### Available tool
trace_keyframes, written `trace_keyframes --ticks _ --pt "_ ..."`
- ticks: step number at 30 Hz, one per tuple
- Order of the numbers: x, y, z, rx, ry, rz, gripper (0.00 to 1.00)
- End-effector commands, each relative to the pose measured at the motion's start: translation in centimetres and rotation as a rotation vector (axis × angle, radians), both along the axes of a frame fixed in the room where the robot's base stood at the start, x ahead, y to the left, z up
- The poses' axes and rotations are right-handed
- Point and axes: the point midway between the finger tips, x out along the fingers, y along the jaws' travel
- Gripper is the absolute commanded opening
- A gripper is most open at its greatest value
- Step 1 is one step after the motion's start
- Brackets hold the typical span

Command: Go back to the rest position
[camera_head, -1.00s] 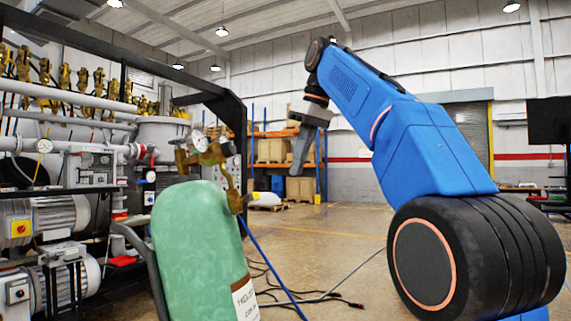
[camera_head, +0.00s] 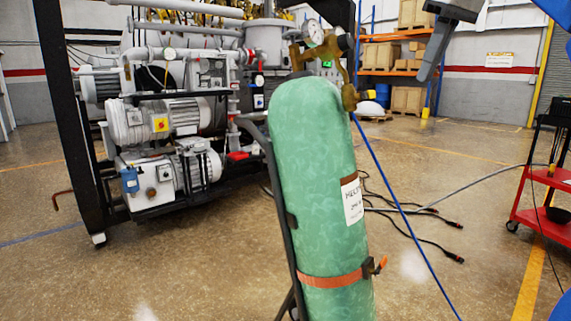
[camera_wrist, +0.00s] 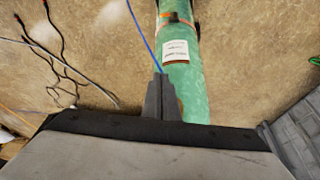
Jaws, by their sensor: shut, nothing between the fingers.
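My gripper (camera_head: 428,68) hangs at the top right of the head view, pointing down, with its grey fingers together and empty. In that view it is to the right of the green helium cylinder's brass valve and gauge (camera_head: 325,48), apart from them. The green cylinder (camera_head: 318,170) stands upright, held by an orange strap (camera_head: 335,279). In the wrist view my closed fingers (camera_wrist: 163,85) show in front of the green cylinder (camera_wrist: 178,75), with its white label beyond them. Most of my arm is outside the head view.
A black-framed furnace rig with pumps (camera_head: 160,120) stands to the left. A blue hose (camera_head: 390,190) runs down from the valve, and black cables (camera_head: 410,225) lie on the floor. A red cart (camera_head: 545,228) stands at the right. Open floor lies behind the cylinder.

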Motion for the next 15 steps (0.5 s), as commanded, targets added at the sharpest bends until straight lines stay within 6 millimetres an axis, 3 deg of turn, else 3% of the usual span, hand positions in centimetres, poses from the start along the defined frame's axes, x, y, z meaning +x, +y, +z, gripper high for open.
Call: trace_keyframes --ticks 8,15 --pt "-3.2 1.6 -7.5 0.019 0.004 -0.132 0.00" --pt "-7.0 2.7 -16.3 0.027 -0.004 -0.250 0.00"
